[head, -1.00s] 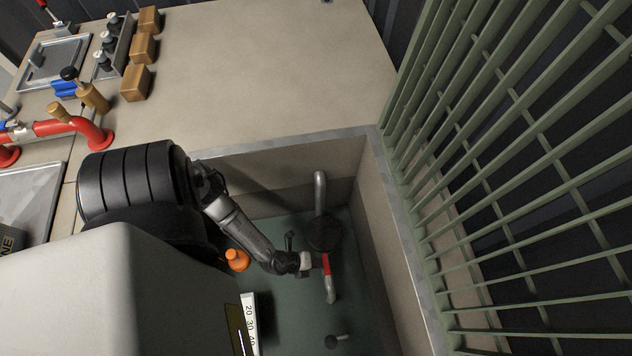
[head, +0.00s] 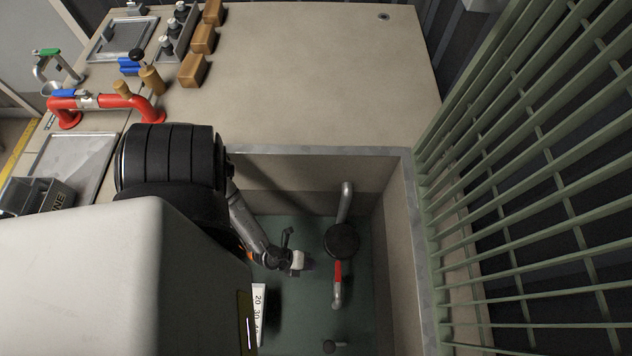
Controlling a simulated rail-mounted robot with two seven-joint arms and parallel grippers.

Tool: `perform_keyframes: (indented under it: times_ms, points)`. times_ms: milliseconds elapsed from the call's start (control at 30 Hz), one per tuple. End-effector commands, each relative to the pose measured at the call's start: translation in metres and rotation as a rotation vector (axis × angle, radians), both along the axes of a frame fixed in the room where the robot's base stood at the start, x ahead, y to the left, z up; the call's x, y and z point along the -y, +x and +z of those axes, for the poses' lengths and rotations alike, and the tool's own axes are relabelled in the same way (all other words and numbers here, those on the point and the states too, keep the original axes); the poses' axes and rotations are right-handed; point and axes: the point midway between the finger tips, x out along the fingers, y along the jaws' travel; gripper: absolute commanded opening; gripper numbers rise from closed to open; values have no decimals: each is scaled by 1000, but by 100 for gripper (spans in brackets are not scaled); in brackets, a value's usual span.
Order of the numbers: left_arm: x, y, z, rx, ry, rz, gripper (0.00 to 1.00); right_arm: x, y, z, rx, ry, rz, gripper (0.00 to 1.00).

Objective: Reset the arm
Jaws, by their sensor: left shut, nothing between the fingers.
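My left gripper (head: 298,262) is shut and empty, low inside the recessed pit. It stands a little left of a grey pipe lever with a red section (head: 338,272), with a gap between them. A round dark disc (head: 341,240) sits just above the red section, on the line of a grey bent pipe (head: 346,195). My right gripper is not in the head view.
The pit's concrete rim (head: 407,190) and a green barred grille (head: 530,190) bound the right side. A white scale with numbers (head: 259,315) stands at lower left. A red pipe (head: 105,100), wooden blocks (head: 193,70) and a metal tray (head: 75,165) lie on the counter (head: 310,70), whose middle is clear.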

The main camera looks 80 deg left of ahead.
Motion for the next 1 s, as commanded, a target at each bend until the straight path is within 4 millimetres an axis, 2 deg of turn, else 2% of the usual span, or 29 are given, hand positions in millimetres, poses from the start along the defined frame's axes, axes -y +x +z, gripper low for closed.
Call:
perform_keyframes:
  times_ms: [200,867,1000]
  points:
    - [0,-7,7,0,-1,-5,0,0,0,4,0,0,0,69]
    - [0,-7,6,-1,0,-6,0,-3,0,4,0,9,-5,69]
    - [-4,-5,8,19,45,-14,0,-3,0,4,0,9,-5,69]
